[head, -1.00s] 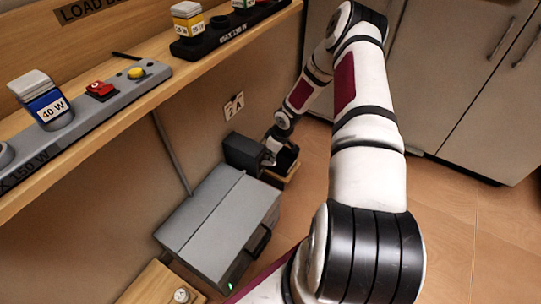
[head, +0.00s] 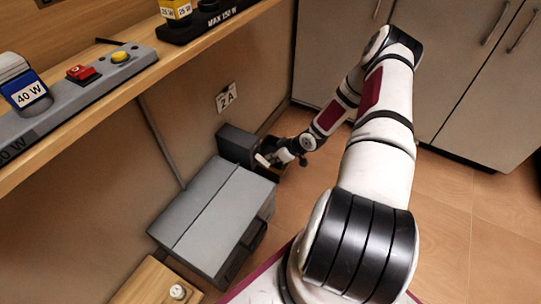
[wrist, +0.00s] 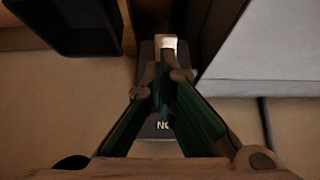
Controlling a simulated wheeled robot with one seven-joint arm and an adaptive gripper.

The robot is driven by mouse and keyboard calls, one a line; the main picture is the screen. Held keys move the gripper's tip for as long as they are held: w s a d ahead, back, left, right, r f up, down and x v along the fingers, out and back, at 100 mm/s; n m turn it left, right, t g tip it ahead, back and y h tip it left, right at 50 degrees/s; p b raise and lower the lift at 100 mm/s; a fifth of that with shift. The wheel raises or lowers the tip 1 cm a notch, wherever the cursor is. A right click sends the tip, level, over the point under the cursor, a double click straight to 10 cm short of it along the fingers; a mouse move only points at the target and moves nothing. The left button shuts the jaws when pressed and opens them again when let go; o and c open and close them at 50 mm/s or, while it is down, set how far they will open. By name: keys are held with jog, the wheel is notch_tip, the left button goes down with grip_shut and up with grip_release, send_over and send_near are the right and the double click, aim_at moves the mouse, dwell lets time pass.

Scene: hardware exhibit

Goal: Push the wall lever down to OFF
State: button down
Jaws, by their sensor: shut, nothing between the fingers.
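My gripper (wrist: 165,80) is shut and empty, its green-lined fingers meeting in the middle of the wrist view. Behind the fingertips is a dark wall plate (wrist: 152,132) with letters that read as an upside-down ON. A pale piece (wrist: 167,42), perhaps the lever's handle, shows just beyond the fingertips; I cannot tell whether they touch it. In the head view my gripper (head: 278,156) is low by the wall, beside a dark box (head: 238,143). The lever cannot be made out clearly there, and the OFF mark is not visible.
A large grey box (head: 215,215) stands close to the gripper, and its side fills the right of the wrist view (wrist: 275,50). A dark open container (wrist: 75,25) is at upper left there. A wooden shelf (head: 150,75) runs above. Open floor (head: 455,200) lies to the right.

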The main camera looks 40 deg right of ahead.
jog(key=shift+s+f+b, duration=0.15)
jog(key=shift+f+b, duration=0.4)
jog(key=shift+f, duration=0.5)
jog(key=shift+w+a+r, duration=0.2)
jog(key=shift+w+r, duration=0.1)
jog(key=shift+w, duration=0.4)
